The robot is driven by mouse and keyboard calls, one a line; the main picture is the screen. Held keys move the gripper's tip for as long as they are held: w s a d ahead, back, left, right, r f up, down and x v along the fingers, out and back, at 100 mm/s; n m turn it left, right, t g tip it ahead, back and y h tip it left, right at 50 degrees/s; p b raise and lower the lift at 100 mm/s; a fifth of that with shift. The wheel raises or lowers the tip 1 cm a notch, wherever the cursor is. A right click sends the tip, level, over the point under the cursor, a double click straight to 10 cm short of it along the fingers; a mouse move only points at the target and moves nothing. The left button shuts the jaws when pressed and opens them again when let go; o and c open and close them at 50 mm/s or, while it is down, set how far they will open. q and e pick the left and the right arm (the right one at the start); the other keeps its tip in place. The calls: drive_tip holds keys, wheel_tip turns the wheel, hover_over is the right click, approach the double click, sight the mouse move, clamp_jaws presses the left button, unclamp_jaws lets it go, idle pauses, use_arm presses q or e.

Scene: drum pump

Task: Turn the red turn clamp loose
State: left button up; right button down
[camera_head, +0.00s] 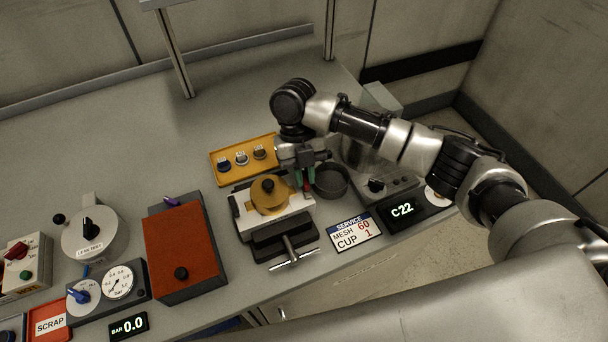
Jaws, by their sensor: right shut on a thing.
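The red turn clamp (306,186) shows as a small red piece at the right rear of a yellow round part (268,193) held in a vise (282,238). My right gripper (305,178) comes down from above with its green-tipped fingers at the clamp. It is shut on the clamp, and the fingers hide most of it. The yellow part has a dark knob on top and sits between the vise's pale jaws. My left gripper is not in view.
A yellow tray (216,170) with several small labelled parts lies behind the vise. A dark round cup (331,180) stands close right of my gripper. A red-topped box (185,250) stands left.

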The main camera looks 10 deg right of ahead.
drive_tip(key=shift+n, duration=0.6)
drive_tip(key=shift+r+h, duration=0.1)
drive_tip(key=shift+h, duration=0.2)
drive_tip(key=c, duration=1.2)
unclamp_jaws()
drive_tip(key=shift+o, duration=0.2)
drive_tip(key=shift+w+a+r+b, duration=0.1)
drive_tip(key=shift+w+r+b, duration=0.1)
drive_tip(key=shift+r+b, duration=0.15)
drive_tip(key=v, duration=1)
